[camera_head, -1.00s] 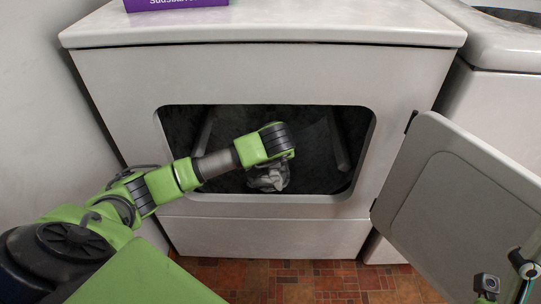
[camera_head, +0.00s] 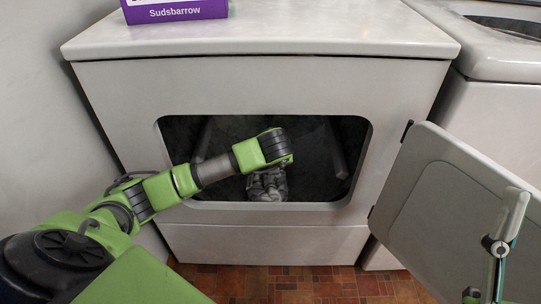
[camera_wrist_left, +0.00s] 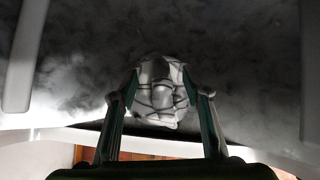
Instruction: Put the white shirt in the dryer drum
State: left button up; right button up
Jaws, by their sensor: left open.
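The white shirt (camera_head: 267,185) is a crumpled pale bundle inside the dryer opening, just behind its lower lip and below my left wrist. My left arm reaches through the opening into the dark dryer drum (camera_head: 318,150). The left wrist view shows the shirt (camera_wrist_left: 160,92) at the fingertips of my left gripper (camera_wrist_left: 162,98), which is open with a finger on each side. I cannot tell whether the fingers touch it. Part of my right gripper (camera_head: 497,247), a grey finger with a teal edge, shows at the lower right, in front of the dryer door; its other parts are cut off.
The dryer door (camera_head: 430,200) stands open to the right. A purple Sudsbarrow box (camera_head: 177,11) sits on the dryer top (camera_head: 300,38). A second white machine (camera_head: 500,60) stands to the right. A wall is close on the left.

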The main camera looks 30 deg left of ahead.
pick_arm(q)
jog(key=p+v, duration=0.2)
jog(key=v, duration=0.5)
jog(key=shift+s+r, duration=0.15)
jog(key=shift+r, duration=0.1)
pick_arm(e)
jog(key=w+f+g+h, duration=0.2)
jog(key=w+f+g, duration=0.3)
jog(key=w+f, duration=0.2)
jog(key=shift+w+a+f+g, duration=0.15)
jog(key=shift+a+f+g, duration=0.25)
jog(key=shift+f, duration=0.85)
